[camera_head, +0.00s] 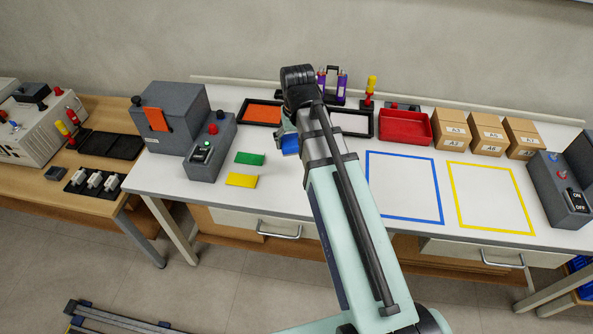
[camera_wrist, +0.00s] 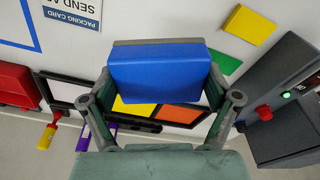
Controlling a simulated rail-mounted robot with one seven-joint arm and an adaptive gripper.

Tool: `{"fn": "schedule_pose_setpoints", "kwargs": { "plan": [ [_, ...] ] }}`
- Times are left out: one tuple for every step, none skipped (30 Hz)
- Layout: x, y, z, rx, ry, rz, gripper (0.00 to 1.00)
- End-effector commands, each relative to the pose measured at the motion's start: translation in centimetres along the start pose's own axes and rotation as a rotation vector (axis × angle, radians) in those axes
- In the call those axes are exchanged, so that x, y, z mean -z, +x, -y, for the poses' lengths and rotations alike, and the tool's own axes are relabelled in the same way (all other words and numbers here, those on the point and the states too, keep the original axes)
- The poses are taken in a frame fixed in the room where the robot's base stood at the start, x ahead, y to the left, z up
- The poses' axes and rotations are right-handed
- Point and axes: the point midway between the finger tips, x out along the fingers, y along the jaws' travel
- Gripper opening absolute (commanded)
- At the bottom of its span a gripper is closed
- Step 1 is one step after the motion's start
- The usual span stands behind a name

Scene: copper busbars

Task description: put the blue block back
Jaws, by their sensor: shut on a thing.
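The blue block (camera_wrist: 158,72) is held between the fingers of my gripper (camera_wrist: 160,82), which is shut on it. In the head view the blue block (camera_head: 291,144) shows beside my arm, above the white table, and my arm hides most of my gripper. In the wrist view a dark-framed tray lies beyond the block, with a yellow piece (camera_wrist: 134,106) and an orange piece (camera_wrist: 178,117) showing in it. In the head view the orange piece (camera_head: 261,112) shows at the back of the table. The block hides part of the tray in the wrist view.
A green card (camera_head: 249,158) and a yellow card (camera_head: 242,180) lie on the table. A grey switch box (camera_head: 208,158) stands to their left. A red bin (camera_head: 404,127) and cardboard boxes (camera_head: 488,135) stand at the back. The blue-outlined area (camera_head: 403,187) is empty.

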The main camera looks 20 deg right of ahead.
Motion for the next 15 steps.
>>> {"fn": "schedule_pose_setpoints", "kwargs": {
  "plan": [
    [-0.3,1.1,0.0,0.0,0.0,0.004,0.5],
    [-0.4,1.8,0.0,0.0,0.0,0.004,0.5],
    [-0.5,2.5,0.0,0.0,0.0,0.004,0.5],
    [-0.5,3.2,0.0,0.0,0.0,0.003,0.5],
    [-0.6,3.8,0.0,0.0,0.0,0.004,0.5],
    [-0.7,4.6,0.0,0.0,0.0,0.003,0.5],
    [-0.8,5.2,0.0,0.0,0.0,0.004,0.5],
    [-0.8,5.8,0.0,0.0,0.0,0.004,0.5],
    [-0.9,6.5,0.0,0.0,0.0,0.003,0.5],
    [-0.9,7.0,0.0,0.0,0.0,0.003,0.5],
    [-1.0,7.5,0.0,0.0,0.0,0.003,0.5],
    [-1.1,8.0,0.0,0.0,0.0,0.002,0.5],
    [-1.1,8.3,0.0,0.0,0.0,0.002,0.5],
    [-1.1,8.6,0.0,0.0,0.0,0.002,0.5],
    [-1.1,9.0,0.0,0.0,0.0,0.001,0.5]
  ]
}}
